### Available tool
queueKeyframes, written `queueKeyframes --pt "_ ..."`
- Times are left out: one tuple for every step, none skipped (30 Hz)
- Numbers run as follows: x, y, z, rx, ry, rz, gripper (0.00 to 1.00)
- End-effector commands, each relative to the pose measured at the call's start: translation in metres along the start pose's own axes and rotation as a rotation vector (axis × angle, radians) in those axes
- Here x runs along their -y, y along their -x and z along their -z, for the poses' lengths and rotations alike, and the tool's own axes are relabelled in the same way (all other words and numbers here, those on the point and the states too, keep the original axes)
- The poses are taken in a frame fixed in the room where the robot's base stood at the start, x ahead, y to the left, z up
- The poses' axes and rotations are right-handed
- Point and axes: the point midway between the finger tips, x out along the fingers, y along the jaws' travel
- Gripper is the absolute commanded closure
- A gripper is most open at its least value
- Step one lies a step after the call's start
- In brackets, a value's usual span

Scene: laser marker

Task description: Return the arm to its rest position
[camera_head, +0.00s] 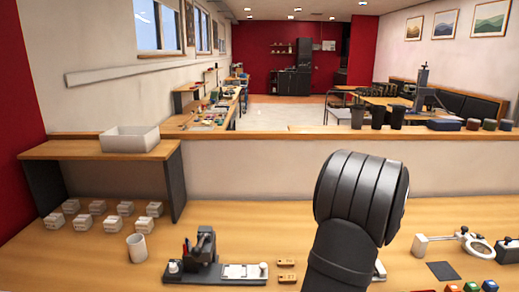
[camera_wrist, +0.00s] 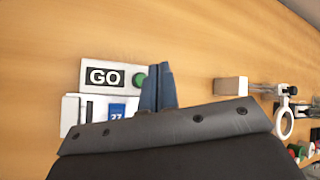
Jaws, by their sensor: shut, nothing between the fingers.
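My gripper (camera_wrist: 157,88) shows in the wrist view with its two dark blue fingers together and nothing between them. Below the plate is a white piece with a blue label (camera_wrist: 117,110), partly hidden by the gripper housing. In the head view my dark arm rises in the foreground right of centre and hides the fingers and the GO plate.
A black device (camera_head: 203,247) stands on the bench, with two wooden tags (camera_head: 287,271) to its right. A white mug (camera_head: 137,247) and several small white stacks stand at left. A magnifier (camera_head: 478,245) and a dark square (camera_head: 443,271) lie at right. A low wall backs the bench.

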Motion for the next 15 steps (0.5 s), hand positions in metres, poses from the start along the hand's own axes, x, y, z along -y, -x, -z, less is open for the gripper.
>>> queueKeyframes --pt "-0.006 -0.007 0.006 -0.002 -0.002 -0.004 1.0" --pt "-0.009 -0.011 0.009 -0.003 -0.003 -0.003 1.0" --pt "-0.011 -0.015 0.011 -0.001 -0.003 -0.003 1.0" --pt "-0.014 -0.018 0.013 -0.001 -0.002 -0.003 1.0" --pt "-0.011 -0.015 0.011 0.002 0.0 0.0 1.0" --pt "-0.005 -0.008 0.005 0.005 0.003 0.004 1.0" --pt "-0.002 -0.004 0.002 0.004 0.003 0.005 1.0" --pt "0.0 -0.001 0.0 0.004 0.003 0.004 1.0" --pt "-0.004 -0.004 0.003 0.001 -0.001 -0.002 1.0" --pt "-0.008 -0.01 0.007 0.0 -0.002 -0.004 1.0" --pt "-0.01 -0.013 0.01 -0.001 -0.002 -0.004 1.0" --pt "-0.014 -0.018 0.013 -0.001 -0.002 -0.004 1.0" --pt "-0.013 -0.017 0.012 0.0 0.0 -0.001 1.0" --pt "-0.008 -0.012 0.008 0.001 0.001 0.002 1.0" --pt "-0.004 -0.006 0.004 0.002 0.003 0.005 1.0"
